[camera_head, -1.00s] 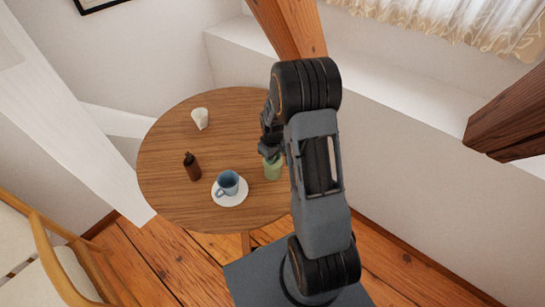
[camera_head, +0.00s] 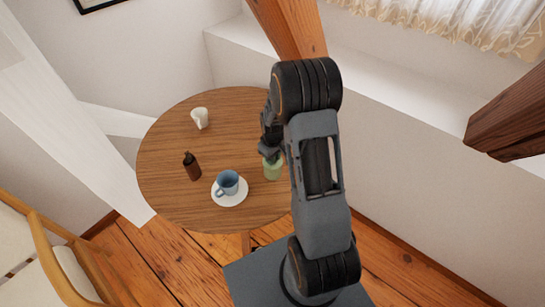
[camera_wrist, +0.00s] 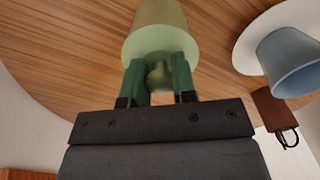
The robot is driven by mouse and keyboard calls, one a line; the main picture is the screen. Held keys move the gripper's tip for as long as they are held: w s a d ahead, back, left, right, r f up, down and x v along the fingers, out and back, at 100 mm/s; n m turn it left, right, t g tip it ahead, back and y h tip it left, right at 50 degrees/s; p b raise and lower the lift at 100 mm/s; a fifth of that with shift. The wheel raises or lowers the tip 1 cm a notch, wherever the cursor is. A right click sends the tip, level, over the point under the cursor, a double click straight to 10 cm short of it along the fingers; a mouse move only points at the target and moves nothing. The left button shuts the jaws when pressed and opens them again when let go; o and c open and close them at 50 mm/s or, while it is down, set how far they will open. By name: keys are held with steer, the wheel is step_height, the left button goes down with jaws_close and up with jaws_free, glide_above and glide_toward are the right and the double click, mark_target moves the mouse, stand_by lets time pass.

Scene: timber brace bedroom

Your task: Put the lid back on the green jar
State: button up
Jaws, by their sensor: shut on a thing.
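The green jar (camera_head: 273,171) stands on the right side of the round wooden table, partly hidden by my arm. In the wrist view the jar (camera_wrist: 158,18) shows just beyond my fingers. Its pale green lid (camera_wrist: 160,48) is at the jar's mouth, with a rounded knob (camera_wrist: 158,76) facing my gripper. My gripper (camera_wrist: 157,70) is shut on the lid's knob, one green finger on each side. In the head view my gripper (camera_head: 268,153) is right above the jar. I cannot tell whether the lid is fully seated or a hair above the rim.
A blue cup (camera_head: 228,182) on a white saucer (camera_head: 230,202) stands left of the jar. A timber brace (camera_head: 290,30) rises behind. The table's middle is clear.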

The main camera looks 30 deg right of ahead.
steer(key=o, duration=1.5)
steer(key=shift+r, duration=0.2)
steer(key=shift+r+p, duration=2.4)
steer(key=shift+r, duration=0.95)
steer(key=shift+c, duration=0.3)
jaws_close()
